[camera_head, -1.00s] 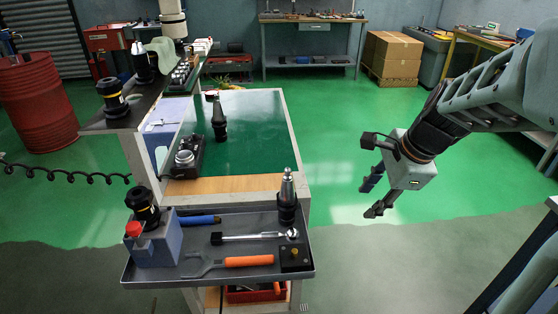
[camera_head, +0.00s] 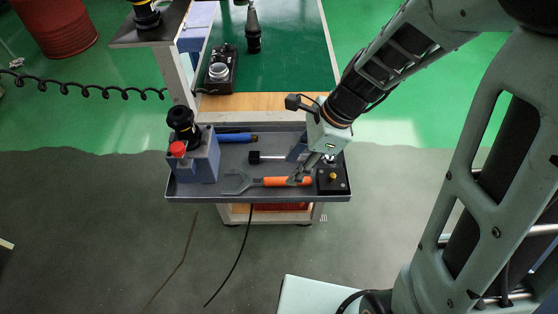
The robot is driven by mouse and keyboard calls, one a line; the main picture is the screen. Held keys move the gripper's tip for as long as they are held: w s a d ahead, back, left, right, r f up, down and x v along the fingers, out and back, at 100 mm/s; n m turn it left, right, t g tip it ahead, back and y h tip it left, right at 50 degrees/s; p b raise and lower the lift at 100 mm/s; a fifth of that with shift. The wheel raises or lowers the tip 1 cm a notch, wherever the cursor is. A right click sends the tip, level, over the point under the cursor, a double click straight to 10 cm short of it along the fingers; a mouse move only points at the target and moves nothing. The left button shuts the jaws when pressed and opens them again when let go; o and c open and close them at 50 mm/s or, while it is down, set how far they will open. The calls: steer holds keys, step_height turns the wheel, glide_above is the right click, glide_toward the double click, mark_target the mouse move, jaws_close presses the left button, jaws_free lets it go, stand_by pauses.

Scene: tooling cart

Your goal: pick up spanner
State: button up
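The spanner (camera_head: 274,182) has a grey open-ended jaw at the left and an orange handle. It lies in the front of the grey tray (camera_head: 187,192) on the cart. My gripper (camera_head: 293,167) is over the right part of the tray, pointing down and left. Its two fingers are apart, one behind the orange handle and one overlapping the handle's right part in view. I cannot tell whether that finger touches the handle. Nothing shows held between the fingers.
A ratchet (camera_head: 256,157) lies behind the spanner, partly hidden by my gripper. A blue-handled tool (camera_head: 240,137) lies at the back, and a blue-grey holder block (camera_head: 203,164) stands at the left.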

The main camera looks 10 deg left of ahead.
mark_target(282, 179)
steer(key=shift+b+x, duration=0.45)
steer(key=shift+x, duration=2.25)
steer(key=shift+a+f, duration=0.15)
jaws_close()
